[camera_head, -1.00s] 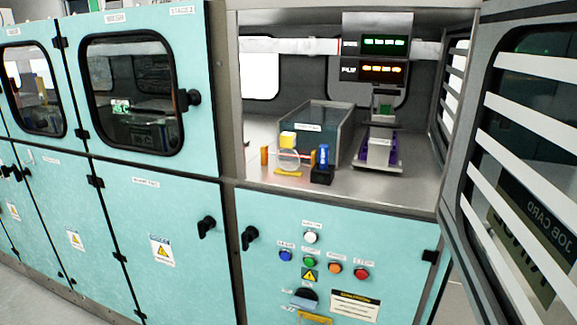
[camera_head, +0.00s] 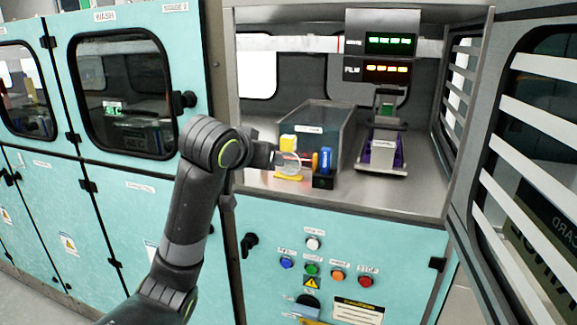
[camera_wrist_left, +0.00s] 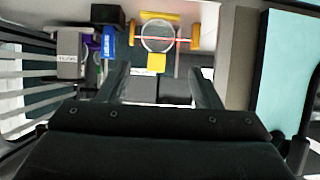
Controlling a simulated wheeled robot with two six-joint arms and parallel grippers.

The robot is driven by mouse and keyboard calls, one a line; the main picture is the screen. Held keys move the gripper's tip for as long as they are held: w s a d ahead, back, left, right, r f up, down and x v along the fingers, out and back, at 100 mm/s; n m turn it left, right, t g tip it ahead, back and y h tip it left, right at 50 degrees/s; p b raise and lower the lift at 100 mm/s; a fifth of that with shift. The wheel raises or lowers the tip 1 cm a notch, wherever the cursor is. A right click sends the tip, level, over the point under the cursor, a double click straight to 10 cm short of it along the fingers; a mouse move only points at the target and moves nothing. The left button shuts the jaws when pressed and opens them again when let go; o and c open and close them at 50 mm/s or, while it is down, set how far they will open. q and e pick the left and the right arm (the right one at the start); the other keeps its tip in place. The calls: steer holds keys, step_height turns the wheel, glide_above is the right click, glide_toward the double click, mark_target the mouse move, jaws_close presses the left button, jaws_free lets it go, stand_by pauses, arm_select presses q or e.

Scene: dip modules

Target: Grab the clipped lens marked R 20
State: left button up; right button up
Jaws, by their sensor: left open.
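A clear round lens (camera_head: 290,167) stands upright at the front left of the open cabinet bay, with a yellow clip block (camera_head: 288,143) at its top. In the left wrist view the lens (camera_wrist_left: 157,37) appears between orange end pieces, with the yellow block (camera_wrist_left: 156,62) below it in the picture. I cannot read any R 20 mark. My left gripper (camera_wrist_left: 158,70) is open, its two fingers spread to either side of the yellow block in the picture, apparently short of it. In the head view the left gripper (camera_head: 274,158) is just left of the lens. My right gripper is not in view.
A blue item (camera_head: 326,158) in a black holder stands right of the lens. Behind is a grey glass-walled tank (camera_head: 330,115). A device with a purple base (camera_head: 384,150) stands further right. The louvred door (camera_head: 530,150) hangs open at right; buttons sit below the bay.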

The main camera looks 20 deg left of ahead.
arm_select(q)
step_height(320, 180, up, 4)
steer(key=p, duration=0.2)
glide_toward(287, 147)
steer(key=x, duration=0.4)
steer(key=shift+w+f, duration=0.25)
steer(key=shift+f, duration=0.15)
steer(key=shift+w+f+p, duration=0.1)
steer(key=shift+w+p, duration=0.2)
steer(key=shift+w, duration=0.1)
steer(key=p+x, duration=0.1)
steer(key=x, duration=0.2)
steer(key=shift+w+a, duration=0.1)
steer(key=shift+w+f, duration=0.15)
steer(key=shift+w, duration=0.45)
jaws_close()
